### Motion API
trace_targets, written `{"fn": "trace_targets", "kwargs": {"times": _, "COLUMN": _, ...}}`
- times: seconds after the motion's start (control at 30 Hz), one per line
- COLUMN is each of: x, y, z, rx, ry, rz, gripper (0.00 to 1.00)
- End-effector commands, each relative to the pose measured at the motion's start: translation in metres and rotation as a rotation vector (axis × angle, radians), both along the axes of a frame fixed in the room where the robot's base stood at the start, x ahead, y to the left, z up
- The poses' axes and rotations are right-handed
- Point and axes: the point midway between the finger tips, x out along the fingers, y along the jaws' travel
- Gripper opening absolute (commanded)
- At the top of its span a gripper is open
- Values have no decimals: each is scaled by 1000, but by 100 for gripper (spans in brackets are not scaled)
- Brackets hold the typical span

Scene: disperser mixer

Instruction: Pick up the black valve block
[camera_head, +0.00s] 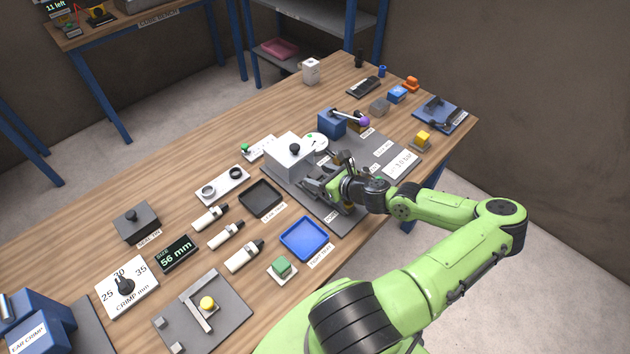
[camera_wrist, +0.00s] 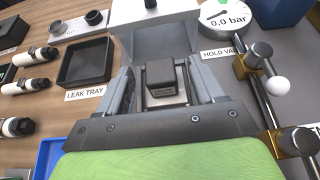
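The black valve block (camera_wrist: 162,74) is a small dark cube in the middle of the wrist view. It sits on a grey metal seat with a small label on its front edge. My gripper (camera_wrist: 164,82) is open, with one grey finger on each side of the block. Gaps show between the fingers and the block. In the head view my gripper (camera_head: 318,184) is low over the grey plate, just in front of the white press-like box (camera_head: 289,156). I cannot make out the block there, behind my gripper.
The round 0.0 bar gauge (camera_wrist: 227,14) and brass-clamped rods, one with a white knob (camera_wrist: 278,86), stand close on the right. The black leak tray (camera_wrist: 86,62) is on the left. A blue tray (camera_head: 304,239) lies nearer the front. Several bottles lie left of the trays.

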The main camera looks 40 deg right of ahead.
Motion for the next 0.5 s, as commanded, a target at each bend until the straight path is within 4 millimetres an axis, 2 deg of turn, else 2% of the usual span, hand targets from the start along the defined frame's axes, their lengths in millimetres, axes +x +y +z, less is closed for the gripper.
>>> {"fn": "trace_targets", "kwargs": {"times": 0.03, "x": 0, "y": 0, "z": 0, "rx": 0, "ry": 0, "rz": 0, "gripper": 59}}
{"fn": "trace_targets", "kwargs": {"times": 0.07, "x": 0, "y": 0, "z": 0, "rx": 0, "ry": 0, "rz": 0, "gripper": 54}}
{"fn": "trace_targets", "kwargs": {"times": 0.4, "x": 0, "y": 0, "z": 0, "rx": 0, "ry": 0, "rz": 1, "gripper": 2}}
{"fn": "trace_targets", "kwargs": {"times": 0.5, "x": 0, "y": 0, "z": 1, "rx": 0, "ry": -2, "rz": 1, "gripper": 0}}
